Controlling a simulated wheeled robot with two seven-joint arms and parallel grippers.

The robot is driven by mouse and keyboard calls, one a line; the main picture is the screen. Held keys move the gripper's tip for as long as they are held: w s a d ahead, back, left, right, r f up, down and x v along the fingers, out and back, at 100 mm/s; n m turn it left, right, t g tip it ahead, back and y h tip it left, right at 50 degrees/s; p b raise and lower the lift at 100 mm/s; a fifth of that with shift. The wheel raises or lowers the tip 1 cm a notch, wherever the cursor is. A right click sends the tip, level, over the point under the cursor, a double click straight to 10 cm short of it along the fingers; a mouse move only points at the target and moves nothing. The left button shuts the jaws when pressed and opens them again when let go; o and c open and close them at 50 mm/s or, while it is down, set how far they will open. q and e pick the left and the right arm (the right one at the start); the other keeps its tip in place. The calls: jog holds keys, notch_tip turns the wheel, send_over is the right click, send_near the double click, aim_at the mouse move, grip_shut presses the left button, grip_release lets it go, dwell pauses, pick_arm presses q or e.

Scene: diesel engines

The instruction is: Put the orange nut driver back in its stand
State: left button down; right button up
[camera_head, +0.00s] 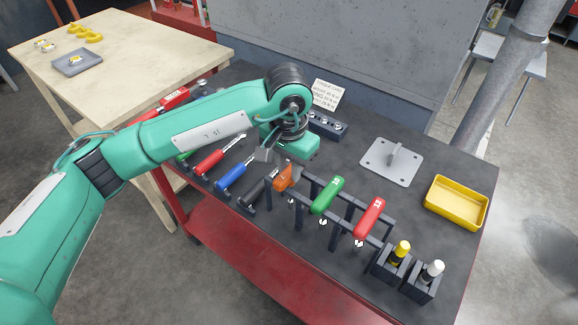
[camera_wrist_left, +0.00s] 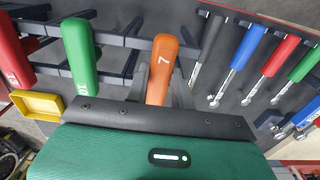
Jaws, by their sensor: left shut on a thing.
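The orange nut driver (camera_head: 285,177) is at the left end of the dark slotted stand (camera_head: 335,222) in the head view, beside the green driver. Its orange handle, marked 7, also shows in the left wrist view (camera_wrist_left: 163,65). My left gripper (camera_head: 277,168) is shut on the orange handle, with one finger on each side of it. The orange driver's shaft is mostly hidden, so I cannot tell whether it is seated in its slot. My right gripper is not in view.
A green driver (camera_head: 327,195) and a red driver (camera_head: 369,218) stand in the same stand. Black (camera_head: 258,189), blue (camera_head: 236,175) and red-handled tools lie left. Yellow and white-capped bottles, a grey plate (camera_head: 391,162) and a yellow tray (camera_head: 456,203) are right. A card stands behind.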

aim_at(289, 171)
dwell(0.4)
pick_arm(q)
jog(key=c, duration=0.8)
grip_release()
jog(key=shift+o, duration=0.2)
jog(key=shift+r, duration=0.25)
notch_tip(289, 171, up, 9)
dwell(1.1)
